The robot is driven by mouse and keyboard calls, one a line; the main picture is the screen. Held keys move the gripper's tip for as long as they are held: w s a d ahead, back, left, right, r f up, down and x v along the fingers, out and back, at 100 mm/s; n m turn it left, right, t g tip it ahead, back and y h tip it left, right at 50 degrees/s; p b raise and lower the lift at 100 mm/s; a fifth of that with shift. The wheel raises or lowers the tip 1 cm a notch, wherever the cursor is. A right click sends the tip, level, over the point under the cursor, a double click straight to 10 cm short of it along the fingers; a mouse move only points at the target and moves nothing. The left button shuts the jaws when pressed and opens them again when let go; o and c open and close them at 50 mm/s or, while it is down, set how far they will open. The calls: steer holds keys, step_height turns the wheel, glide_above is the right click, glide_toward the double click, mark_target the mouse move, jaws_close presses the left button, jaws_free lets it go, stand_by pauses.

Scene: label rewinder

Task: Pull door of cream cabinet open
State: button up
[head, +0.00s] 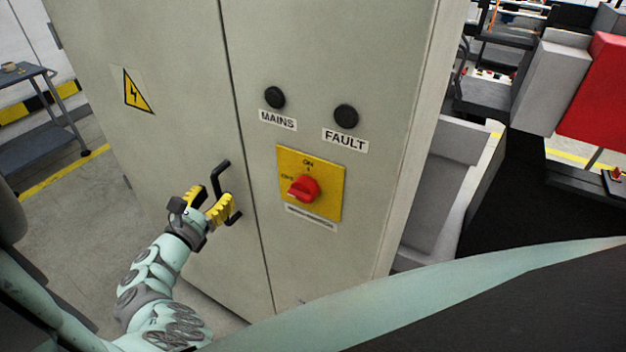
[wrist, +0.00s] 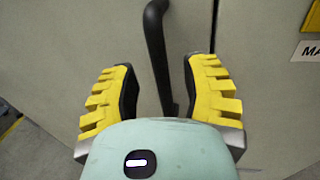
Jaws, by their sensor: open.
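The cream cabinet (head: 185,50) fills the middle of the head view, with a vertical seam between its left door and the right part. A black bar handle (head: 217,180) is on the left door near the seam. My gripper (head: 212,203) is at the handle, its yellow-padded fingers spread. In the wrist view the handle (wrist: 157,55) runs between the two open fingers (wrist: 155,95), with a gap on each side. The lower part of the handle is partly hidden behind my gripper in the head view. The door looks closed, flush with its neighbour.
The right part carries a red switch (head: 304,189) on a yellow plate, and two black knobs above labels MAINS and FAULT. A grey cart (head: 38,125) stands at the far left. Machinery stands at the right. Floor left of the cabinet is open.

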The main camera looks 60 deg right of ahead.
steer(key=shift+x, duration=1.05)
steer(key=shift+s, duration=0.1)
jaws_close()
